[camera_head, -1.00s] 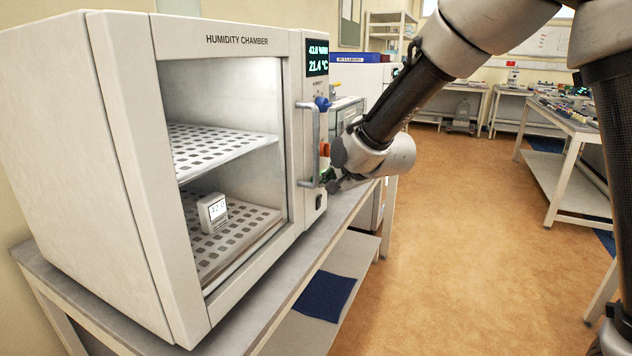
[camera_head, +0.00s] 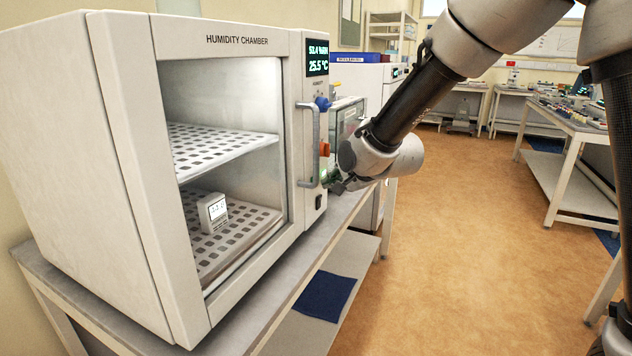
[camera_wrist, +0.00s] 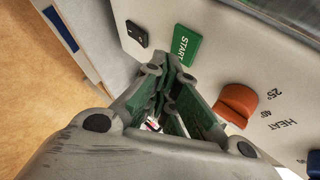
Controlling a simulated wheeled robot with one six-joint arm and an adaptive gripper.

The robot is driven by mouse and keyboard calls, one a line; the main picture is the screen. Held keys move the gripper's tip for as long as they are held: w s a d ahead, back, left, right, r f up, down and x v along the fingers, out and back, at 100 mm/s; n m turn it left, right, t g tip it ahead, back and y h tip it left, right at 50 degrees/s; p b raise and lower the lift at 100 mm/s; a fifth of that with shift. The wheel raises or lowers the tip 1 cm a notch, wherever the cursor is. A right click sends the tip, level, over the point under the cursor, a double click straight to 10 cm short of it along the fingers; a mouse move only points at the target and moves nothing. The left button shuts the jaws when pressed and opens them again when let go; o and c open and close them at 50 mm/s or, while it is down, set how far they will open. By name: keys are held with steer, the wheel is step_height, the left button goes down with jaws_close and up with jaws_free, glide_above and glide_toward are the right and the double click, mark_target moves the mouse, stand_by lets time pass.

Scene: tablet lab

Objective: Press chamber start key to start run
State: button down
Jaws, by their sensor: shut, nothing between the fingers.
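The humidity chamber (camera_head: 238,66) stands on a bench at the left, its window facing me. Its display (camera_head: 317,58) is lit and reads about 53.4 %RH and 25.5 °C. In the wrist view the green START key (camera_wrist: 184,45) lies on the pale panel, just beyond my fingertips. My gripper (camera_wrist: 170,68) is shut and empty, pointing at the panel near the key's lower edge. In the head view my gripper (camera_head: 334,183) is beside the panel's lower right, seemingly a little apart from it. Exact contact with the key is hard to tell.
An orange knob (camera_wrist: 237,103) marked HEAT and a black switch (camera_wrist: 137,34) flank the key. A door handle (camera_head: 308,145) sticks out left of the panel. A small white device (camera_head: 213,212) sits on the chamber's lower shelf. The floor (camera_head: 465,235) at right is clear.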

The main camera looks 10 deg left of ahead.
steer(key=shift+d, duration=0.1)
steer(key=d, duration=0.1)
steer(key=s+d, duration=0.1)
steer(key=d, duration=0.2)
steer(key=shift+s+d, duration=0.25)
steer(key=shift+s, duration=0.15)
stand_by(0.4)
